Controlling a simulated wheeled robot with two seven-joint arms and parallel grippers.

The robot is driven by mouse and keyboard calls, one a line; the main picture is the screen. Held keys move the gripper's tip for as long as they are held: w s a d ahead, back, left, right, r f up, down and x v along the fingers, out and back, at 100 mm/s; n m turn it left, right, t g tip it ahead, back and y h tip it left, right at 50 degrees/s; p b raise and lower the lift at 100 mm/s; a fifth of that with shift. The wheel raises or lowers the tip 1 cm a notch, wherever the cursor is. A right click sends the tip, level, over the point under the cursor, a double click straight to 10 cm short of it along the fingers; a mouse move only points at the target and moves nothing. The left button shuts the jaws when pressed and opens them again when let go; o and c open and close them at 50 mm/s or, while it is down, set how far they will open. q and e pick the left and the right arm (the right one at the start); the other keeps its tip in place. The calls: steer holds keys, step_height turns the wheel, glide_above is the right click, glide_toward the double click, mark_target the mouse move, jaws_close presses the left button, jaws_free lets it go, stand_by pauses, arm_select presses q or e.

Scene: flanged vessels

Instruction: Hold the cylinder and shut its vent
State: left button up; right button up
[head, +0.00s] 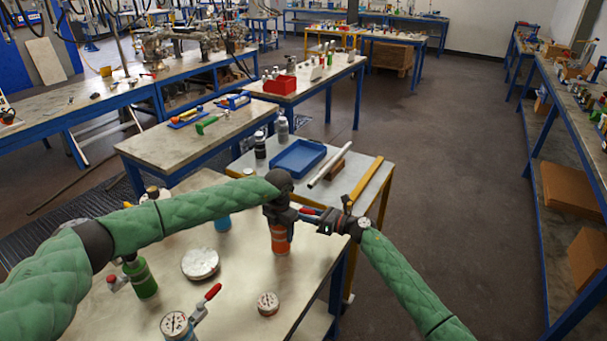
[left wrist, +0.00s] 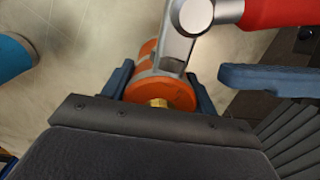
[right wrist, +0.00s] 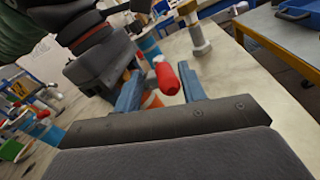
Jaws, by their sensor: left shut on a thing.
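The orange cylinder (head: 281,240) stands on the near table. My left gripper (head: 279,216) is shut on its upper part; in the left wrist view the blue fingers lie on both sides of the orange body (left wrist: 160,93). A metal lever (left wrist: 172,45) with a red handle (left wrist: 275,12) sits on the cylinder's top and points toward my right gripper. My right gripper (right wrist: 160,92) is open, its fingers apart on either side of the red handle's end (right wrist: 167,78). I cannot tell whether they touch it. The vent opening is hidden.
A green cylinder (head: 140,278) with a red lever, a pale disc (head: 200,264), a blue cylinder (head: 222,223) and gauges (head: 268,303) stand on the near table. Behind are a blue tray (head: 298,158), a white tube (head: 329,165) and a yellow bar (head: 367,178). Open floor lies to the right.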

steer(key=s+d+m+t+h, duration=0.2)
steer(key=s+d+t, duration=0.1)
steer(key=s+d, duration=0.6)
steer(key=w+a+r+n+g+h, duration=0.1)
steer(key=a+r+g, duration=0.4)
steer(key=r, duration=0.5)
steer(key=w+a+r+n+g+h, duration=0.2)
steer(key=a+r+n+g, duration=0.2)
steer(key=r, duration=0.6)
steer(key=shift+w+a+g, duration=0.15)
steer(key=shift+a+g, duration=0.45)
steer(key=shift+a, duration=0.3)
steer(key=shift+h, duration=0.3)
